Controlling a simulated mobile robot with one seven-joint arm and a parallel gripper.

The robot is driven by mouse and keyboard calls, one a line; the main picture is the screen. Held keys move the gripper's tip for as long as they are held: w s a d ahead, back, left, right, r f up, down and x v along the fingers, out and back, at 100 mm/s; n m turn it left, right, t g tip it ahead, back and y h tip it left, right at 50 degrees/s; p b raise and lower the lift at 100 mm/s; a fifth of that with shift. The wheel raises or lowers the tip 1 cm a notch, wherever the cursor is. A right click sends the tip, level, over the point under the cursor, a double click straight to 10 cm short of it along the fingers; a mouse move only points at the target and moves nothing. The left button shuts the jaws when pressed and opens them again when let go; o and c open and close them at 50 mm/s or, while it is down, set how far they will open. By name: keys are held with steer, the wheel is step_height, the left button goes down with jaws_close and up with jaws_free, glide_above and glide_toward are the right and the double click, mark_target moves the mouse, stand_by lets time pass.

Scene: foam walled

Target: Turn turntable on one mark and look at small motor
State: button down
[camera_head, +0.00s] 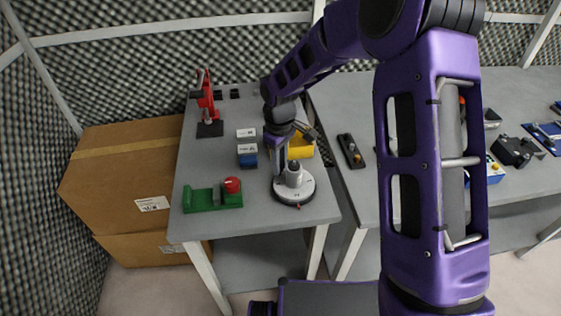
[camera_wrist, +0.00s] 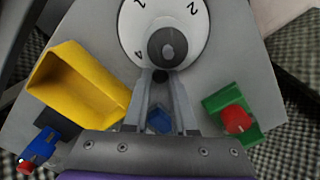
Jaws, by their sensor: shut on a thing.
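The turntable (camera_head: 308,188) is a round white disc on a dark base near the front right corner of the left table. The small motor (camera_head: 294,172) stands upright at the disc's middle, a grey cylinder with a dark round body seen from above (camera_wrist: 168,45). My gripper (camera_wrist: 160,80) is shut on a small dark knob (camera_wrist: 160,75) at the disc's edge, beside the motor. The fingers hide most of the knob.
A yellow bin (camera_head: 301,148) stands behind the turntable. A green fixture with a red knob (camera_head: 212,197) is at the front left, a red stand (camera_head: 206,110) at the back. A second table (camera_head: 345,195) stands right, across a gap.

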steer(key=shift+a, duration=0.1)
stand_by(0.3)
steer(key=c, duration=0.7)
jaws_free()
steer(key=shift+c, duration=0.2)
step_height(320, 180, up, 18)
steer(key=p, duration=0.1)
steer(key=shift+f+p, duration=0.25)
steer(key=shift+p, duration=0.05)
